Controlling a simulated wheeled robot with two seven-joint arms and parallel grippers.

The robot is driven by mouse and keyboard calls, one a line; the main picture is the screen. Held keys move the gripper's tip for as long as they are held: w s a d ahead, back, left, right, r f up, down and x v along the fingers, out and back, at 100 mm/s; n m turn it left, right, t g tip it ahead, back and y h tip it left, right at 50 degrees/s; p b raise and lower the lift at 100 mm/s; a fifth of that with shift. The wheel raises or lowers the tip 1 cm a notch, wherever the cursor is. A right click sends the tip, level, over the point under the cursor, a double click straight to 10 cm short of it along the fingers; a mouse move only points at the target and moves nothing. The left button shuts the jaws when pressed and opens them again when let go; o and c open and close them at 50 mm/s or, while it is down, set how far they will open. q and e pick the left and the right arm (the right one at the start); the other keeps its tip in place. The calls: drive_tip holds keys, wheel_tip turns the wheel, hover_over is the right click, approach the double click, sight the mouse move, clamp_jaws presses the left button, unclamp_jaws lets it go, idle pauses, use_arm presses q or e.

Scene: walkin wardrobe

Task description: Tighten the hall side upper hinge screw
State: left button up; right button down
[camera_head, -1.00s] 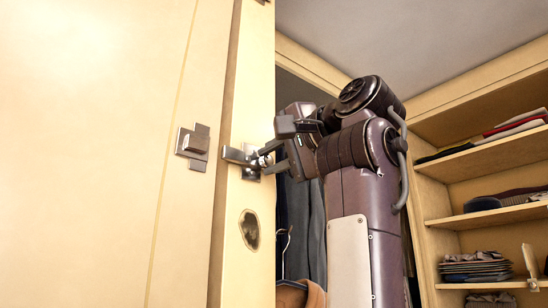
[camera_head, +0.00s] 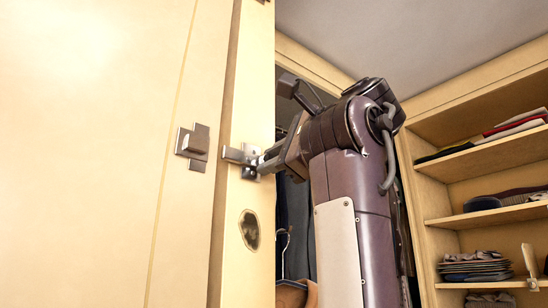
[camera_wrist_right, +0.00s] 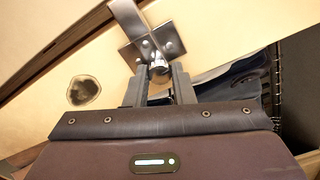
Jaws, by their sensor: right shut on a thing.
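A metal fitting (camera_head: 243,158) with a plate and a flat bar sits on the narrow wooden door edge, left of centre in the head view. It also shows at the top of the right wrist view (camera_wrist_right: 138,52). A shiny round screw head (camera_wrist_right: 158,69) sticks out from its lower part. My right gripper (camera_head: 262,163) reaches it from the right. In the wrist view its two fingers (camera_wrist_right: 159,76) are on either side of the screw head, shut on it. In the head view the fingers mostly hide the screw. My left gripper is not in view.
A second metal fitting (camera_head: 193,146) is on the pale door panel at left. A dark oval hole (camera_head: 249,229) is in the edge below the held screw. Shelves (camera_head: 470,160) with folded clothes stand at right. Dark clothes (camera_head: 294,215) hang behind my arm.

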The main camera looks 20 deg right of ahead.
drive_tip(key=shift+m, duration=0.4)
drive_tip(key=c, duration=1.2)
unclamp_jaws()
drive_tip(key=shift+c, duration=0.2)
drive_tip(key=b+v, duration=0.3)
drive_tip(key=v, duration=0.4)
drive_tip(key=shift+s+b, duration=0.3)
drive_tip(key=shift+b, duration=0.1)
drive_tip(key=shift+d, duration=0.1)
